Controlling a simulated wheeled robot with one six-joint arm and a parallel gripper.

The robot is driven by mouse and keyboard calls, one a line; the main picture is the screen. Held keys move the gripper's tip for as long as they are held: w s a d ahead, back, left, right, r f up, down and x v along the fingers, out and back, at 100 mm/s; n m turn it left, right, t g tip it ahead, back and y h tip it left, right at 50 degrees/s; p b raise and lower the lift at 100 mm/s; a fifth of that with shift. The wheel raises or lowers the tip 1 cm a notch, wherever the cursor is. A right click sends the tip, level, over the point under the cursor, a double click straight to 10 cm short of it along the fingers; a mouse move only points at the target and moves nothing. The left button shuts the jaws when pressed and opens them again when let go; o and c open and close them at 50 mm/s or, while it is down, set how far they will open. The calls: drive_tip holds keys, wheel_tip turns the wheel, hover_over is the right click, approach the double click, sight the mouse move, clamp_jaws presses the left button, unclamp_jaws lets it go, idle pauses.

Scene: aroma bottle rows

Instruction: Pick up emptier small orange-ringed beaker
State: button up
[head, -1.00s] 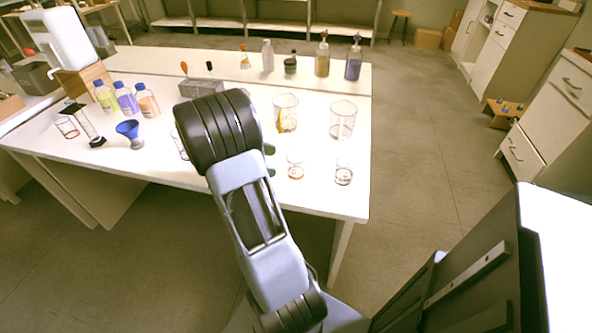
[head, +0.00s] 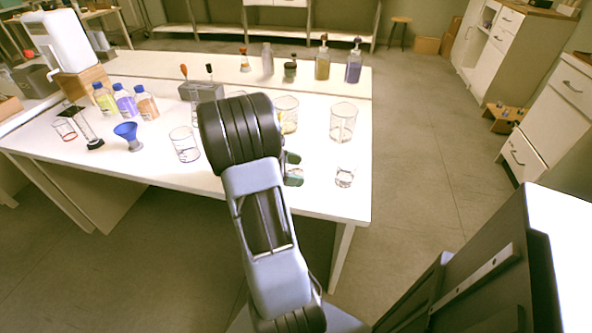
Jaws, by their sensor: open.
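Two small clear beakers stand near the front right of the white table. One small beaker (head: 298,177), with an orange tint low down in the earlier view, is now largely hidden by my gripper (head: 293,168). The other small beaker (head: 344,177) stands to its right, clear of the gripper, with a dark ring near its base. My gripper is open, its green fingertips showing at the first beaker. I cannot tell whether they touch it or how full it is. A small red-ringed beaker (head: 65,129) stands at the far left.
Taller beakers stand behind (head: 343,122) and left (head: 185,145) of my gripper; another tall beaker (head: 287,112) is partly hidden by my arm. A blue funnel (head: 127,134) and several bottles are further left. The table's front right corner (head: 350,211) is bare.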

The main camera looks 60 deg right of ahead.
drive_tip(key=c, duration=1)
